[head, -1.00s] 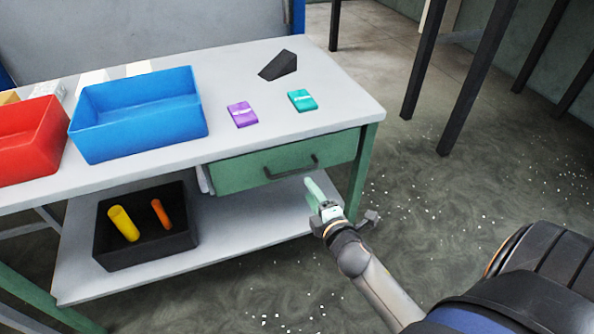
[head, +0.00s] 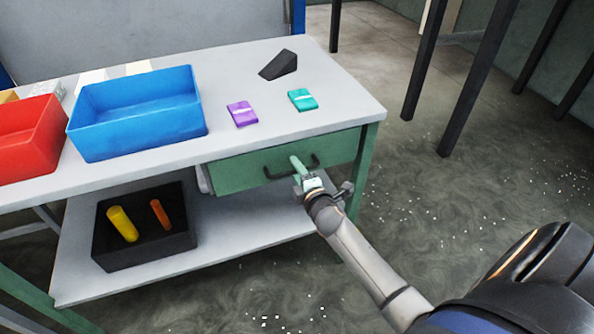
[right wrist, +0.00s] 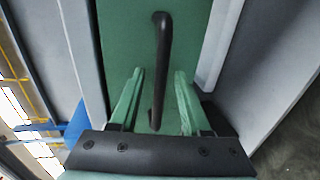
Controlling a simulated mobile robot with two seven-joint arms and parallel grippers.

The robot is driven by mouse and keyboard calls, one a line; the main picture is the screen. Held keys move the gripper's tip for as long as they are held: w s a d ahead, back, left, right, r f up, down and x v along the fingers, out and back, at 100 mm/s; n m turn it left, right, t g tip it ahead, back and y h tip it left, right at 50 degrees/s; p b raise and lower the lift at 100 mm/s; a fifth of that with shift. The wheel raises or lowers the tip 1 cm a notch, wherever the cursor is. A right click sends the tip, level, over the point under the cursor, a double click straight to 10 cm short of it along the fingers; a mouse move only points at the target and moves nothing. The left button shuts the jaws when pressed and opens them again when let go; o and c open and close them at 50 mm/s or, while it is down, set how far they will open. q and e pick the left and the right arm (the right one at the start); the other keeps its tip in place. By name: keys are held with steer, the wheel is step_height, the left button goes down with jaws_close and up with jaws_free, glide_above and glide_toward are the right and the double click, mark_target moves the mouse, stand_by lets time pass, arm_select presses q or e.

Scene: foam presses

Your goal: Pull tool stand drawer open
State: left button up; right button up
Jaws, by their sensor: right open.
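The green tool stand drawer (head: 238,172) sits under the right part of the table top and looks shut. Its dark bar handle (head: 273,173) is on the front face. My right gripper (head: 296,163) is open at the handle, with its fingers hiding the handle's middle in the head view. In the right wrist view the handle (right wrist: 160,62) runs lengthwise, its lower end between the two green fingertips (right wrist: 158,75). A gap shows on both sides, and I cannot tell any contact. My left gripper is in no view.
On the table top (head: 225,75) stand a blue bin (head: 140,130), a red bin (head: 25,150), purple and teal packets, and a dark wedge (head: 278,65). A black box (head: 140,255) with yellow and orange cylinders is on the lower shelf.

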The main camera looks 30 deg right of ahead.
jaws_close()
stand_by(1.3)
